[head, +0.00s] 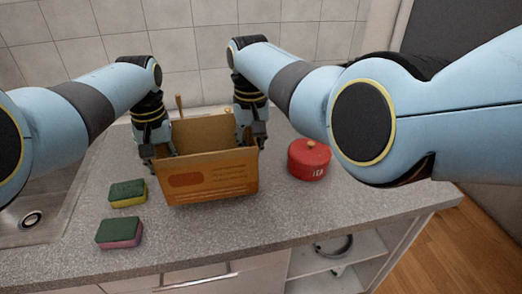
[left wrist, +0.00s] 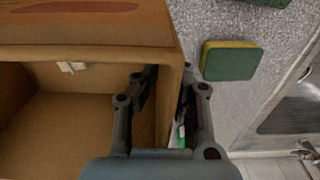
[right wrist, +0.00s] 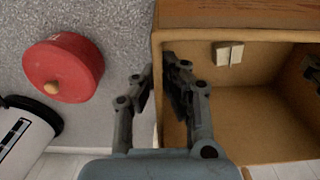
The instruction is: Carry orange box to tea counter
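The orange box (head: 213,180), an open-topped carton with printing on its front, is at the middle of the grey counter; whether its base touches the counter is hard to tell. My left gripper (head: 160,160) straddles its left side wall, one finger inside and one outside; the left wrist view shows these fingers (left wrist: 166,90) close against the wall. My right gripper (head: 251,140) straddles the right side wall the same way, and the right wrist view shows its fingers (right wrist: 160,85) close on both faces. A small white piece (right wrist: 230,53) shows on the inner wall.
Two green-topped sponges (head: 128,193) (head: 119,231) lie left of the box, beside the sink (head: 40,205). A red lidded pot (head: 308,160) stands close on the right. Tiled wall is behind; open shelves (head: 338,260) are below the counter, and wooden floor (head: 450,250) is right.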

